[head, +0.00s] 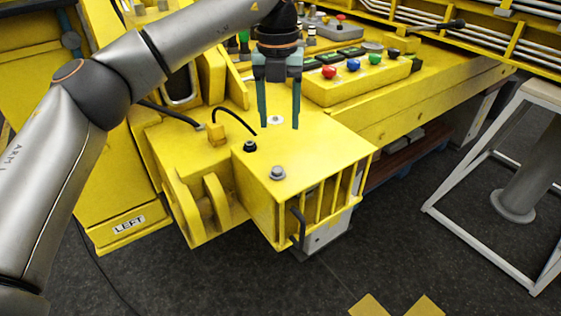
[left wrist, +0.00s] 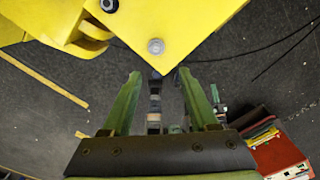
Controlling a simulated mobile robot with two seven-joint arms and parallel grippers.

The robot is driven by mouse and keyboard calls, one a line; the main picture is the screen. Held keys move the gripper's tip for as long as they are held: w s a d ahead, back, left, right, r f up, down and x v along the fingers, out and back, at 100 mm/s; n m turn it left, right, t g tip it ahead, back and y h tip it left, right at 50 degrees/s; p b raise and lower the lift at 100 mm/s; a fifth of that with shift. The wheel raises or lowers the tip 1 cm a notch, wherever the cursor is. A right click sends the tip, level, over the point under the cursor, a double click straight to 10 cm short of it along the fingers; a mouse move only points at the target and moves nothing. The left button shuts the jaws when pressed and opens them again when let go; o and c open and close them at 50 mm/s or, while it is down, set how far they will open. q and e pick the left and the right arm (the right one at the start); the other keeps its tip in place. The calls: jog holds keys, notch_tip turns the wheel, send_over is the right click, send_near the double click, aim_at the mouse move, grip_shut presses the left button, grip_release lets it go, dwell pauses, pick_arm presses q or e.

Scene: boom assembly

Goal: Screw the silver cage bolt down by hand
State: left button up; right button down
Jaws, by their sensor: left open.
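The silver cage bolt (head: 278,173) stands near the front of the flat yellow top of the cage (head: 318,160). Its round head shows; I cannot tell how far its shank is in. My left gripper (head: 280,125) points down over the yellow top, farther back than the bolt, with its two green fingers apart and nothing between them. In the left wrist view, the bolt (left wrist: 156,46) shows beyond the open fingertips (left wrist: 159,73), near the yellow corner, and the fingers do not touch it. My right gripper is in neither view.
A black fitting (head: 250,146) stands left of the bolt, with a black cable (head: 232,112) close behind. A pale disc (head: 275,120) lies behind the bolt. A yellow control box (head: 345,80) with coloured buttons stands at the back. A white-framed stool (head: 480,165) is at right.

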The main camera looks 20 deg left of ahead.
aim_at(277, 169)
pick_arm(q)
jog(key=f, duration=1.2)
jog(key=shift+a, duration=0.25)
grip_shut()
